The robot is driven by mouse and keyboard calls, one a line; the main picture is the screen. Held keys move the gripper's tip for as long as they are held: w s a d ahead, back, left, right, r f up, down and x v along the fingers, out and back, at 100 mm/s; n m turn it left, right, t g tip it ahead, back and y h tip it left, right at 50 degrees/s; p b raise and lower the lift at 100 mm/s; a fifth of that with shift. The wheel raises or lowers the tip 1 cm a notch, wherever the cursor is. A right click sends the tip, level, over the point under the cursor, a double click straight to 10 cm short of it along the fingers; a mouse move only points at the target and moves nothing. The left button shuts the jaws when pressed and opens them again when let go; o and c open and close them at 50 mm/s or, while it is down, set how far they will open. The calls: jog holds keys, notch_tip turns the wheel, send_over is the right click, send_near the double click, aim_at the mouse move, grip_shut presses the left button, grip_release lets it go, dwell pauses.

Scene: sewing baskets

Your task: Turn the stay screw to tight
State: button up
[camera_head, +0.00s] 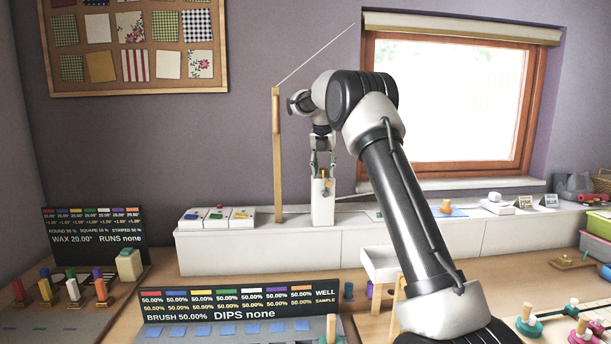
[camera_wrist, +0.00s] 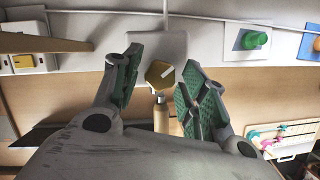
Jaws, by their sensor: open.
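The stay screw is a brass hexagonal knob with a pale line on its face (camera_wrist: 160,74). It sits in front of a white block (camera_wrist: 157,45), and a small piece of it shows in the head view (camera_head: 326,181) at the top of the upright white block. My gripper (camera_head: 322,170) points down over it. In the wrist view, my open gripper (camera_wrist: 157,85) has one green-padded finger on each side of the knob, with a visible gap on both sides. A tan cylinder (camera_wrist: 160,114) shows just below the knob.
A wooden post (camera_head: 277,160) stands close left of my gripper, with a cord running from its top to the window (camera_head: 455,100). White switch boxes (camera_head: 218,218) stand on the ledge at left. A green knob (camera_wrist: 254,40) is at the right in the wrist view.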

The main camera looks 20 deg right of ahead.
jog(key=c, duration=0.7)
jog(key=shift+m+g+h, duration=0.3)
jog(key=shift+m+h, duration=0.1)
jog(key=shift+m, duration=1.4)
jog(key=shift+w+a, duration=0.1)
jog(key=shift+m, duration=0.6)
jog(key=shift+m+g+h, duration=0.3)
jog(key=shift+m+g, duration=0.2)
jog(key=shift+m, duration=0.6)
jog(key=m, duration=0.3)
jog(key=shift+w+g, duration=0.15)
jog(key=shift+g, duration=0.25)
